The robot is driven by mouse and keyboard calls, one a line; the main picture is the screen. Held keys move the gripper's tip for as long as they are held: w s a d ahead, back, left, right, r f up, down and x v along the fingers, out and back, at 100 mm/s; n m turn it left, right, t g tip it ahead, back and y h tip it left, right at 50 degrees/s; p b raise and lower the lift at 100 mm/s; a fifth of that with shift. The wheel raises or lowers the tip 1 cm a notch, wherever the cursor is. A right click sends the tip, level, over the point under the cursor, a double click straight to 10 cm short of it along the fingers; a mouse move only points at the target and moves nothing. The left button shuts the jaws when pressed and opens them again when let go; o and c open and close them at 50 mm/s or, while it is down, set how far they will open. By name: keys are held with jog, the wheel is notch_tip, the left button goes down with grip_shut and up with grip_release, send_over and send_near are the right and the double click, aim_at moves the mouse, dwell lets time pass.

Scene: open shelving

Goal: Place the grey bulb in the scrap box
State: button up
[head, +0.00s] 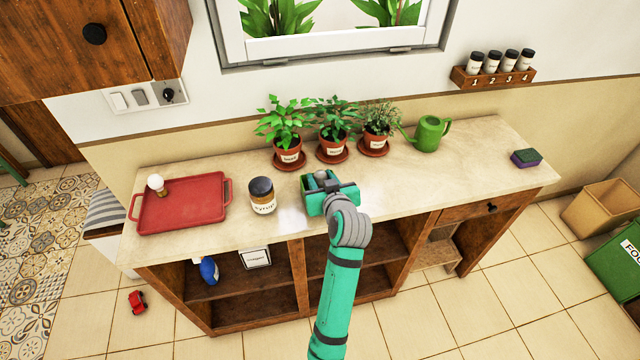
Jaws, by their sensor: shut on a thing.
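My gripper (322,181) is over the middle of the counter, in front of the potted plants. It is shut on a small grey round thing (321,174), which looks like the grey bulb; the fingers hide most of it. Green edges show at the fingers' left, and I cannot tell whether they belong to my gripper or to a small box under it. No box marked as scrap can be read. A tan open box (602,208) stands on the floor at the far right, beside a green bin (618,262) with partly cut-off lettering.
A red tray (182,212) with a white bulb (156,184) lies at the counter's left. A labelled jar (262,196) stands left of my gripper. Potted plants (333,146) and a green watering can (430,133) are behind. The counter's right is mostly clear, with a sponge (526,158).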

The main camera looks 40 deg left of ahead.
jog(key=shift+s+f, duration=0.1)
jog(key=shift+f, duration=1.05)
jog(key=shift+f, duration=0.1)
jog(key=o, duration=0.7)
jog(key=shift+o, duration=0.2)
jog(key=shift+r, duration=0.2)
jog(key=v, duration=1.1)
jog(key=shift+s+d+r, duration=0.15)
jog(key=shift+s+d, duration=0.05)
jog(key=shift+d, duration=0.15)
jog(key=shift+d, duration=0.1)
